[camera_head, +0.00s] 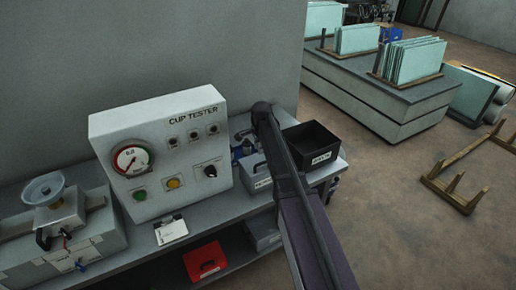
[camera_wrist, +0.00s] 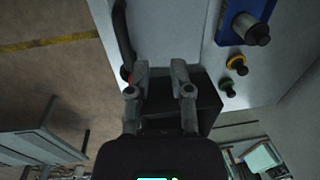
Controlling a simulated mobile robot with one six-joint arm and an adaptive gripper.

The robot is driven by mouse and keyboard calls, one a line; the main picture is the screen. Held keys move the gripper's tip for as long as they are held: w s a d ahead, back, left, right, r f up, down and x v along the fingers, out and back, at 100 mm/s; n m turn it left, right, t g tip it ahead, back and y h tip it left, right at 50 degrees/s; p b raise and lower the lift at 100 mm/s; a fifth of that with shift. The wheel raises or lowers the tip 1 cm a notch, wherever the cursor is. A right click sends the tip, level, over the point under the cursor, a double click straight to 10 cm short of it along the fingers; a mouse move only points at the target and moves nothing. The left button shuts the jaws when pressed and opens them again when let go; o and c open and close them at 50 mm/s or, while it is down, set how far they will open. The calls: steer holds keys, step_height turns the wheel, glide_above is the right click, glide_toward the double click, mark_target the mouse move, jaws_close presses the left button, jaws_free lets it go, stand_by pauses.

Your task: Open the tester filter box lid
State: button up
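The white panel marked CUP TESTER (camera_head: 168,145) stands on the bench in the head view, with a gauge, buttons and a knob. I cannot tell for sure which part is the filter box or its lid. My dark arm reaches up past the tester's right side and hides most of my gripper there. In the wrist view my gripper (camera_wrist: 163,70) is open, with its two fingers apart and nothing visible between them. A pale surface (camera_wrist: 167,35) lies beyond the fingertips. A curved black handle or hose (camera_wrist: 122,40) with a red end is just left of them.
A black bin (camera_head: 311,145) and a grey handled box (camera_head: 258,177) sit beside my arm. A bowl-topped unit (camera_head: 62,210) stands at left; a red case (camera_head: 205,263) is on the lower shelf. A blue fitting (camera_wrist: 243,20) juts out at right in the wrist view.

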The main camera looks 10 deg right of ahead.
steer(key=shift+o, duration=0.3)
steer(key=c, duration=0.5)
steer(key=shift+s, duration=0.25)
jaws_close()
steer(key=s+f+n+b, duration=0.2)
steer(key=s+n, duration=0.5)
steer(key=s, duration=0.7)
steer(key=s+f+n+g+b, duration=0.1)
steer(key=s+n, duration=0.6)
steer(key=s, duration=0.7)
steer(key=shift+s+f+b, duration=0.15)
steer(key=shift+f+b, duration=0.35)
steer(key=shift+f, duration=0.05)
steer(key=shift+d, duration=0.15)
